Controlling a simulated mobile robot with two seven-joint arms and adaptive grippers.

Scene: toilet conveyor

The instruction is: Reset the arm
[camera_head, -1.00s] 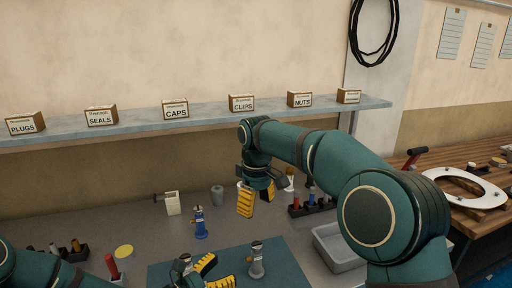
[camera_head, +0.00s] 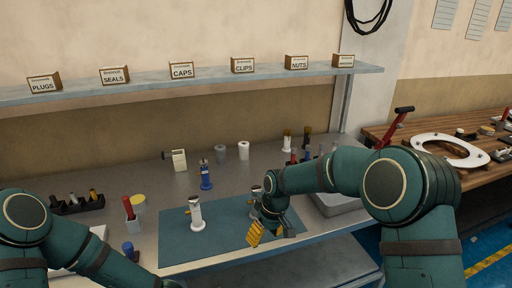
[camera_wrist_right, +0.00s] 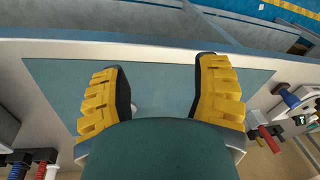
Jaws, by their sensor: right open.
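My right gripper (camera_head: 267,234) hangs low over the front right part of the blue-green mat (camera_head: 225,238), its yellow fingers spread. In the right wrist view the two fingers (camera_wrist_right: 160,92) stand wide apart with nothing between them. My right arm comes in from the right, bent at the elbow. My left arm (camera_head: 95,255) reaches in at the lower left, and its gripper is outside the picture. A white fitting (camera_head: 196,216) stands upright on the mat, apart from the right gripper. Another fitting (camera_head: 256,197) is partly hidden behind the right gripper and arm.
A blue fitting (camera_head: 206,176) and white cylinders (camera_head: 243,150) stand at the back of the grey table. A grey tray (camera_head: 335,204) is partly behind my right arm. A black rack (camera_head: 80,205) and red-handled tool (camera_head: 129,208) stand left. A shelf (camera_head: 215,79) with labelled boxes runs above.

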